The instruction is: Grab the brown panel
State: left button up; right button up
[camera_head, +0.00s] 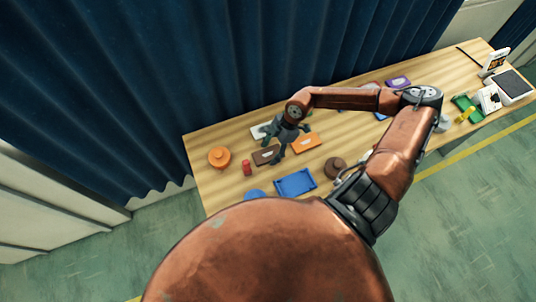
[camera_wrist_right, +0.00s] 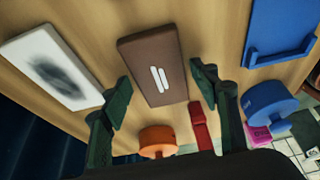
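The brown panel (camera_head: 264,156) lies on the wooden table, left of the orange panel. In the right wrist view the brown panel (camera_wrist_right: 148,65) is a flat block with two white bars on top. My right gripper (camera_head: 279,152) is just above the table beside the brown panel and hides part of it in the head view. In the wrist view its two fingers (camera_wrist_right: 162,95) are spread apart with nothing gripped. The panel's near end shows in the gap between the fingertips; I cannot tell the exact height above it. My left gripper is not in view.
A white panel (camera_wrist_right: 52,68) lies to the panel's left in the wrist view. A small red object (camera_head: 247,168), a round orange object (camera_head: 219,157), an orange panel (camera_head: 308,142), a blue tray (camera_head: 295,183) and a brown round object (camera_head: 335,168) are nearby. A blue curtain hangs behind the table.

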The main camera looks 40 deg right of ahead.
jog(key=c, duration=1.3)
jog(key=shift+r, duration=0.1)
jog(key=shift+c, duration=0.2)
